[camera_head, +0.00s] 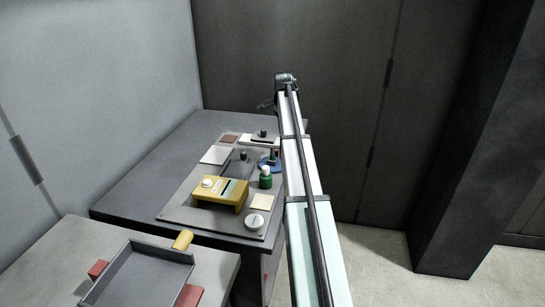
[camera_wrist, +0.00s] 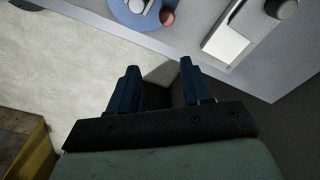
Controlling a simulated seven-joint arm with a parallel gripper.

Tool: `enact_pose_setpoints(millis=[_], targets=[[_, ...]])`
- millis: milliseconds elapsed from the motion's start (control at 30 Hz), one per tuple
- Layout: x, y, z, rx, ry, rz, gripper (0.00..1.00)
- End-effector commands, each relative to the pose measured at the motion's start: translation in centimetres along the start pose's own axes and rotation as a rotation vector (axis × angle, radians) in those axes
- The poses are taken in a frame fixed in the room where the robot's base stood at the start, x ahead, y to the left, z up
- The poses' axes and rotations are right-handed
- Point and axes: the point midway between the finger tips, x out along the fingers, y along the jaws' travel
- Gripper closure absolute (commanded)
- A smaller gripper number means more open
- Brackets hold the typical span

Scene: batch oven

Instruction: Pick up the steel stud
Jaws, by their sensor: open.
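My gripper (camera_wrist: 159,64) is open and empty in the wrist view, its two dark blue fingers apart above the pale floor beside the table edge. In the head view its end (camera_head: 266,105) is small and partly hidden by my arm, beyond the table's right side. I cannot surely pick out the steel stud. A small dark upright peg (camera_head: 263,133) stands on a white block, and a dark knob (camera_head: 243,155) stands nearer. A blue round base (camera_wrist: 117,12) with a grey part and a reddish round end (camera_wrist: 167,17) lies ahead of the fingers.
On the grey board (camera_head: 180,212) are a yellow device (camera_head: 220,194), a green bottle (camera_head: 265,177), a white dial (camera_head: 255,221) and flat tiles. A tray (camera_head: 145,277) stands on the nearer table. A dark pillar (camera_head: 475,150) rises at right.

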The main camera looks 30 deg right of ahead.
Motion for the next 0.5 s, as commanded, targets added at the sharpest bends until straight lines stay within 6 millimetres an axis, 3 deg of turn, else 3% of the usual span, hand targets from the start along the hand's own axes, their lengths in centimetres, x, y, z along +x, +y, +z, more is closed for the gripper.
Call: enact_pose_setpoints(millis=[33, 100, 233, 367, 500], targets=[[-1.9, 0.1, 1.5, -0.003, -0.017, 0.0, 0.51], [-3.7, 0.4, 3.0, -0.001, -0.042, 0.006, 0.51], [-5.8, 0.8, 4.9, -0.003, -0.071, 0.015, 0.51], [-6.5, 1.1, 5.5, -0.002, -0.081, 0.018, 0.51], [-5.4, 1.1, 5.6, -0.003, -0.082, 0.02, 0.51]])
